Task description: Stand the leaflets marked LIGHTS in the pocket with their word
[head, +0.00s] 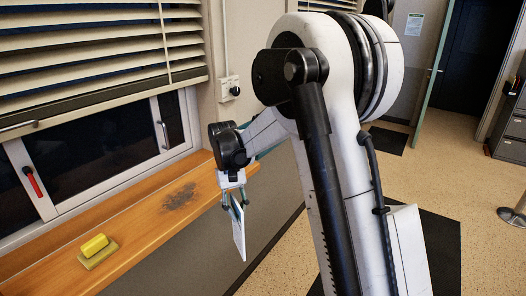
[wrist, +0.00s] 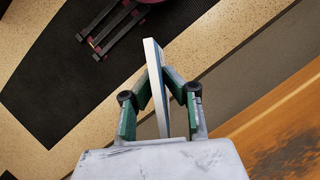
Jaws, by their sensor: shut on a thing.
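My gripper (head: 232,200) is shut on a thin white leaflet stack (head: 238,228), which hangs down from the fingers in front of the wooden sill. In the wrist view the stack (wrist: 155,80) stands edge-on between the two green-padded fingers of my gripper (wrist: 166,84). A blue-grey side shows on it, but no word can be read. No pocket or holder with a word is visible in either view.
The wooden sill (head: 150,225) runs under the window, with a yellow block on a base (head: 95,248) at its near end and a dark stain. It also shows in the wrist view (wrist: 285,130). A dark mat (wrist: 50,90) and a dark red-and-black object (wrist: 110,22) are on the floor side.

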